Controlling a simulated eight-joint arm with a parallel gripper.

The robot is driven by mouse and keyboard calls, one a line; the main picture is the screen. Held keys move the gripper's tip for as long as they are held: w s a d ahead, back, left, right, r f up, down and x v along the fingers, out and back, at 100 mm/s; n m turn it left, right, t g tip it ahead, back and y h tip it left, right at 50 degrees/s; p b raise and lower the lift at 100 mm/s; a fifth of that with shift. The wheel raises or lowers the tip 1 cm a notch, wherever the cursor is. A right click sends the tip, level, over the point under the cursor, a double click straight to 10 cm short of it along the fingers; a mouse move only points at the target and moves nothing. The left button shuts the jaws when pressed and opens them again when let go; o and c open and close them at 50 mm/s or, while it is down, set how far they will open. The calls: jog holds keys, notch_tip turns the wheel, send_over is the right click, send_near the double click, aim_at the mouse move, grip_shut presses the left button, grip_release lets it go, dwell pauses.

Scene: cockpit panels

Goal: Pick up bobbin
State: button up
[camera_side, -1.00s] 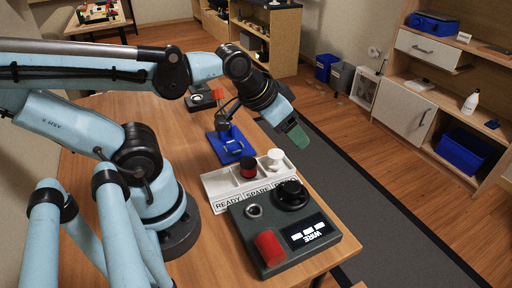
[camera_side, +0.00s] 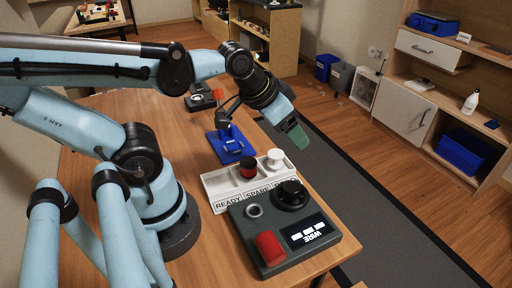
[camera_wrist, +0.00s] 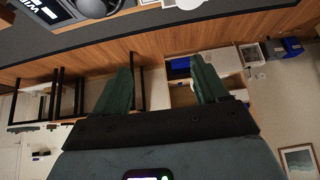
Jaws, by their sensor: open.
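A white tray (camera_side: 211,187) with labelled compartments stands on the table; its front labels read READY and SPARE. A dark red and black bobbin (camera_side: 248,170) sits upright in the middle of the tray. A white bobbin-like piece (camera_side: 275,158) sits in the tray to its right. My gripper (camera_side: 297,136) is in the air above and behind the tray, near the table's right edge, apart from both pieces. In the wrist view, the green fingers of my gripper (camera_wrist: 161,66) are spread wide with nothing between them. Neither bobbin is clearly visible there.
A dark grey control box (camera_side: 245,228) with a red cylinder (camera_side: 269,248), a black knob (camera_side: 291,195) and a WIRE display (camera_side: 306,233) stands in front of the tray. A blue fixture (camera_side: 231,147) stands behind it.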

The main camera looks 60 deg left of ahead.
jog(key=a+m+g, duration=0.1)
jog(key=a+g, duration=0.1)
jog(key=g, duration=0.1)
jog(key=m+g, duration=0.2)
jog(key=g, duration=0.2)
send_over(275, 154)
jog(key=shift+d+f, duration=0.15)
jog(key=shift+f, duration=1.5)
jog(key=shift+d+f, duration=0.15)
jog(key=shift+f, duration=1.45)
jog(key=shift+a+f, duration=0.2)
jog(key=shift+f, duration=0.8)
jog(key=shift+a+f, duration=0.2)
jog(key=shift+f, duration=1.35)
jog(key=shift+c, duration=0.5)
jog(key=c, duration=1.1)
jog(key=shift+o, duration=0.2)
jog(key=shift+r, duration=0.15)
